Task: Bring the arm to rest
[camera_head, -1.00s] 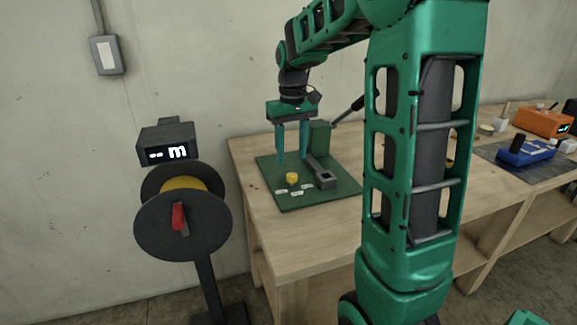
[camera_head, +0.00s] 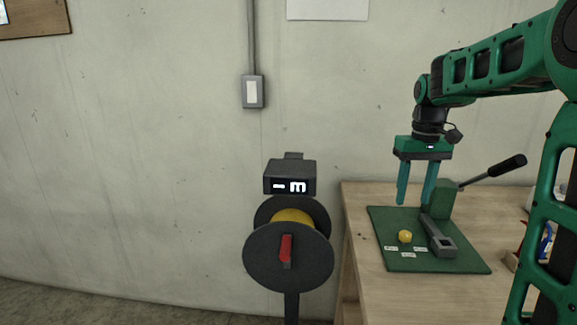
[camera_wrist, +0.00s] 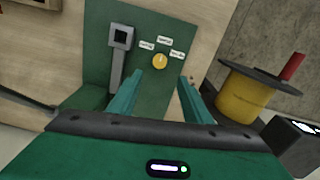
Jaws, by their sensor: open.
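My green arm reaches in from the right in the head view. My gripper (camera_head: 416,184) is open and empty, pointing down above the green board on the wooden bench. Its two fingers also show spread apart in the wrist view (camera_wrist: 160,97). A yellow knob (camera_head: 405,236) with small white labels sits on the green board (camera_head: 390,262), apart from the fingers. It shows between and beyond the fingertips in the wrist view (camera_wrist: 159,61). A grey bar with a square end (camera_head: 441,245) and a green block with a black-handled lever (camera_head: 492,171) stand beside the knob.
A dark reel (camera_head: 288,258) with a yellow core and red handle stands left of the bench (camera_head: 372,285). A switch box (camera_head: 252,92) is on the wall. The floor at left is clear.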

